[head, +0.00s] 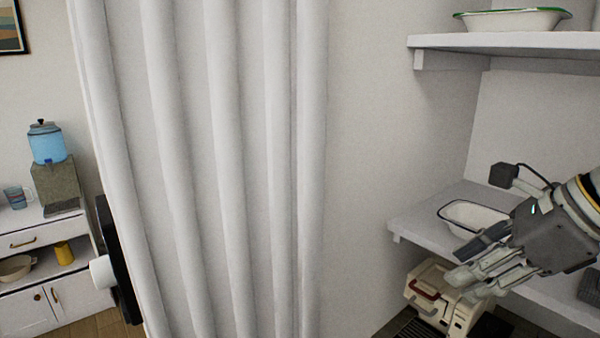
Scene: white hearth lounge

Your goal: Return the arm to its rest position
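My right arm comes in from the right edge. Its gripper (466,276) points down and to the left, in front of the lower white shelf (420,215). The fingers overlap in this view, so their opening is unclear. I see nothing clearly held in them. A white dish with a dark rim (465,211) on the shelf is partly hidden behind the gripper. A cream appliance with a reddish-brown handle (424,291) is below the fingers; I cannot tell whether they touch it. My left arm and gripper are not in view.
An upper shelf (500,41) holds a green-rimmed dish (512,19). A pleated white curtain (220,150) fills the left middle. A black object with a white knob (118,260) shows at its left edge. Beyond is a white cabinet (25,310) with a blue dispenser (47,145).

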